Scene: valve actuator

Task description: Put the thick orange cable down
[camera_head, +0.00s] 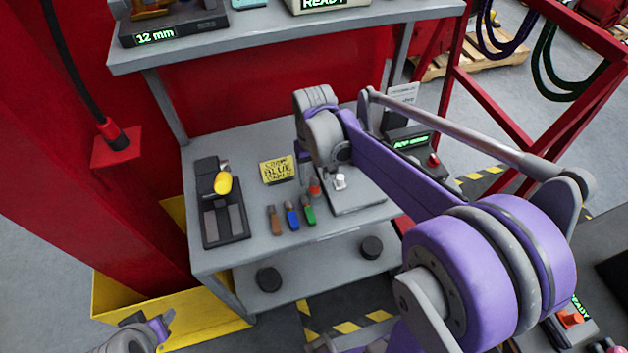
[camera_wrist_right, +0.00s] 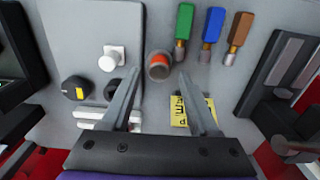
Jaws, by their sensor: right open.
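A short thick orange piece with a grey end, which I take for the thick orange cable (camera_wrist_right: 158,66), is at the table beside the green cable. It also shows in the head view (camera_head: 314,187), partly hidden by my arm. My right gripper (camera_wrist_right: 160,73) is open, and the orange piece appears between and just past its fingertips, with gaps on both sides. I cannot tell its exact height above the table. In the head view the right gripper (camera_head: 305,172) is mostly hidden behind its wrist. My left gripper (camera_head: 160,328) shows only partly at the lower left.
Green (camera_head: 308,211), blue (camera_head: 292,217) and brown (camera_head: 275,220) cables lie in a row on the grey table (camera_head: 240,260). A yellow note (camera_head: 277,170) lies behind them. A black fixture with a yellow knob (camera_head: 223,184) stands left. A white-knobbed panel (camera_head: 340,181) stands right.

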